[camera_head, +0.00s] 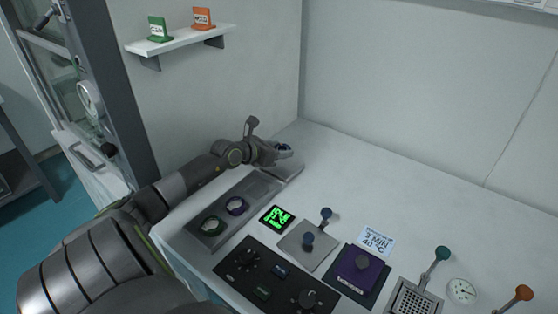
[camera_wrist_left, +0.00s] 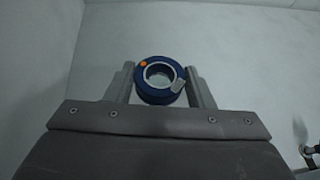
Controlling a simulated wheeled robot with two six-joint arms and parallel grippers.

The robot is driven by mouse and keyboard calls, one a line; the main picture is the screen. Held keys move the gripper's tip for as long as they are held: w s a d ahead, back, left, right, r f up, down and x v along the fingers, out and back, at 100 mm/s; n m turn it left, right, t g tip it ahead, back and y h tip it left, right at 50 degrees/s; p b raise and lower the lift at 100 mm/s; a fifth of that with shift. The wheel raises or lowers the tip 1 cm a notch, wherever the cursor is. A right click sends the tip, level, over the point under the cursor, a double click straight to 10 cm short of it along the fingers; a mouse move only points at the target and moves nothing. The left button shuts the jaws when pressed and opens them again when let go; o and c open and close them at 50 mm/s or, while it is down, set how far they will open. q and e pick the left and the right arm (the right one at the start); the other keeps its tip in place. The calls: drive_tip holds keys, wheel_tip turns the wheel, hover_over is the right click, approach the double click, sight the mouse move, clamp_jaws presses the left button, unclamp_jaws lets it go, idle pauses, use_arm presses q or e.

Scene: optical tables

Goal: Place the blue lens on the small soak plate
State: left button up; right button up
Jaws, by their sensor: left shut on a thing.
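My left gripper (camera_head: 284,151) is shut on the blue lens (camera_wrist_left: 159,80), at the far end of the table. In the left wrist view the lens is a dark blue ring with a clear centre, an orange dot and a pale tab, held between the two fingers (camera_wrist_left: 160,88). In the head view the lens is small and partly hidden by the gripper. I cannot tell which is the small soak plate. My right gripper is not in view.
A green timer display (camera_head: 277,217), a black control panel (camera_head: 250,282) and a perforated plate (camera_head: 415,300) with a green-knobbed lever stand nearby. The table's back right is clear.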

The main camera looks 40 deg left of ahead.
sight(279, 166)
use_arm(q)
wheel_tip(279, 166, down, 4)
drive_tip(key=shift+r, duration=0.25)
drive_tip(key=shift+f, duration=0.15)
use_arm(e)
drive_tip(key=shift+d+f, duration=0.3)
use_arm(q)
drive_tip(key=shift+f+b, duration=0.15)
drive_tip(key=shift+b, duration=0.25)
drive_tip(key=o, duration=1)
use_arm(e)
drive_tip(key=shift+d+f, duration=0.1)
use_arm(q)
drive_tip(key=shift+s+r, duration=0.15)
drive_tip(key=shift+r, duration=0.1)
drive_tip(key=p+v, duration=0.3)
drive_tip(key=v, duration=0.8)
drive_tip(key=shift+s, duration=0.4)
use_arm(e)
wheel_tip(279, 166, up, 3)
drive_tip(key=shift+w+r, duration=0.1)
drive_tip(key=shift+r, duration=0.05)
